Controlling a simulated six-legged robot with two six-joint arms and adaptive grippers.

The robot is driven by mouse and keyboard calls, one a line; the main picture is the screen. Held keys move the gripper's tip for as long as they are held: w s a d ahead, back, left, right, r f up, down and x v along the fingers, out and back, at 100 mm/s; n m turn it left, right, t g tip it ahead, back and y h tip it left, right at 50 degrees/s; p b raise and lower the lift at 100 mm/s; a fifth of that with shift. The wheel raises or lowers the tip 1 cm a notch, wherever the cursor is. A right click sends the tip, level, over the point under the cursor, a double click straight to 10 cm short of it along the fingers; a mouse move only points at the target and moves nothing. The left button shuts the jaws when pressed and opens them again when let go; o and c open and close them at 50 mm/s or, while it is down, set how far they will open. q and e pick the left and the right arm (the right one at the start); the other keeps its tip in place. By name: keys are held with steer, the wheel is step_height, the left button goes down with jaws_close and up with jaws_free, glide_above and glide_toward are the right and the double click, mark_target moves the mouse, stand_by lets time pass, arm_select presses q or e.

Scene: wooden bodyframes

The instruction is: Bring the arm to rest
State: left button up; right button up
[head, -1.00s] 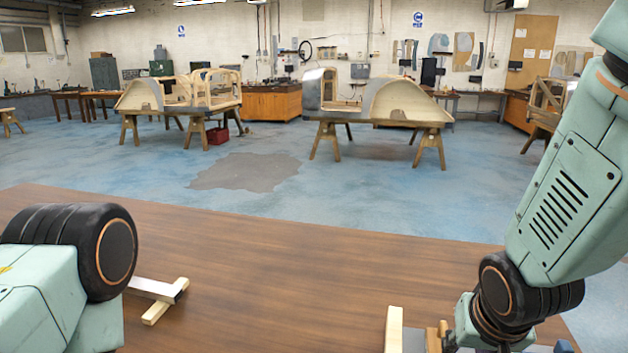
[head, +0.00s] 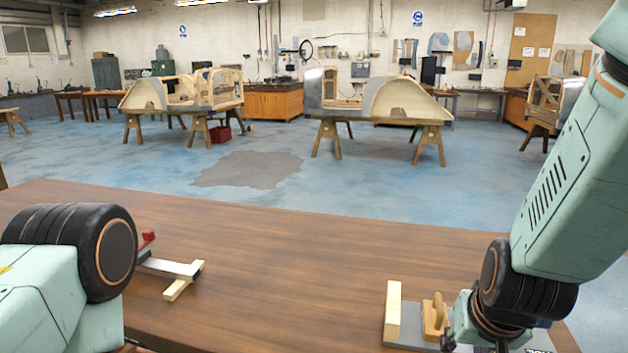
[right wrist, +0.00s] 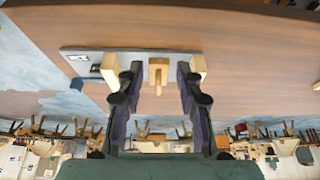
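A wooden peg (right wrist: 158,65) shows between the fingers, clear of both. The peg stands on a grey plate with light wooden blocks at its ends; this plate (head: 411,324) also shows in the head view. My left arm (head: 60,270) fills the lower left of the head view, and its gripper is not seen.
A brown wooden table (head: 290,260) spreads in front, its middle clear. A piece with a light bar, wooden crosspiece (head: 183,282) and red part (head: 148,240) lies beside my left arm. Wooden bodyframes (head: 375,100) stand on trestles across the blue floor.

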steer(key=s+f+n+b, duration=0.2)
steer(key=s+f, duration=0.2)
steer(key=f, duration=0.9)
arm_select(q)
step_height(320, 180, down, 3)
steer(key=shift+f+b, duration=0.1)
steer(key=shift+b, duration=0.5)
arm_select(e)
steer(key=s+f+g, duration=0.2)
steer(key=s+f, duration=0.5)
steer(key=s, duration=0.3)
steer(key=s+f+g+y, duration=0.1)
steer(key=s+f+g, duration=0.1)
steer(key=s+f, duration=0.6)
steer(key=s, duration=0.3)
steer(key=shift+f+g, duration=0.2)
steer(key=shift+g, duration=0.1)
steer(key=shift+w, duration=0.1)
